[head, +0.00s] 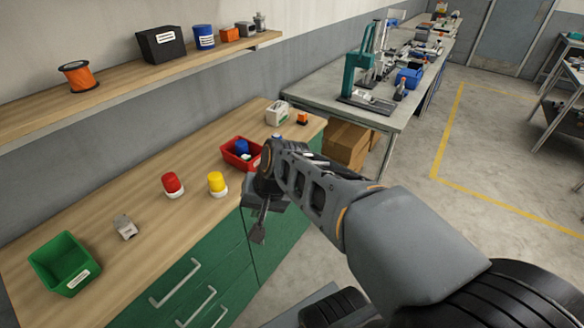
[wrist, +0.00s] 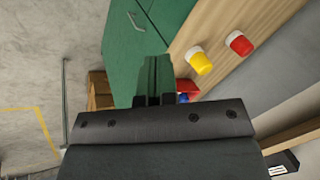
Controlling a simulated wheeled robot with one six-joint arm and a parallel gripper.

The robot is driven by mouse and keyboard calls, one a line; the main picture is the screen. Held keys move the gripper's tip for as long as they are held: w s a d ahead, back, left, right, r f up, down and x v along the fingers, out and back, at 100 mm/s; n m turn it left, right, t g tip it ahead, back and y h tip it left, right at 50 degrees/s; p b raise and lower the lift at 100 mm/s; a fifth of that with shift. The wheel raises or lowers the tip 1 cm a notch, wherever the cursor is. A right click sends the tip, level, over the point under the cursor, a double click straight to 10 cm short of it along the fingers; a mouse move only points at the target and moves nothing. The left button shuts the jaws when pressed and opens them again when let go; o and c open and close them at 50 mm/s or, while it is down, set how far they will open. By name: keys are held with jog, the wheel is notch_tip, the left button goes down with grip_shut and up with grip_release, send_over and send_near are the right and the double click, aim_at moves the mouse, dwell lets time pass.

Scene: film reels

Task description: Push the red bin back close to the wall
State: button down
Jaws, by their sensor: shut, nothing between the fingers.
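The red bin (head: 231,161) stands on the wooden counter in the head view, with a blue item and a pale item inside. My arm hides part of its right side. There is bare counter between the bin and the wall. In the wrist view a small part of the red bin (wrist: 187,86) shows just past my gripper. My gripper (head: 257,238) hangs in front of the counter's front edge, pointing down, shut and empty. In the wrist view my gripper's shut fingers (wrist: 154,75) appear in front of the green cabinet.
A shelf (head: 120,83) runs above along the wall.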

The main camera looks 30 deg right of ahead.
jog(key=w+d+f+m+t+y+b, duration=0.1)
jog(key=w+d+f+m+y+b, duration=0.15)
jog(key=w+m, duration=0.35)
jog(key=w+d+f+m+t+y+b, duration=0.1)
jog(key=w+f+m+t+y, duration=0.15)
jog(key=w+m, duration=0.3)
jog(key=m+t+h+b, duration=0.2)
jog(key=m+t+b, duration=0.3)
jog(key=m, duration=0.9)
send_near(258, 164)
jog(key=shift+t, duration=0.65)
jog(key=x, duration=0.2)
jog(key=f+x, duration=0.1)
jog(key=x, duration=0.1)
jog(key=shift+w+a+f, duration=0.1)
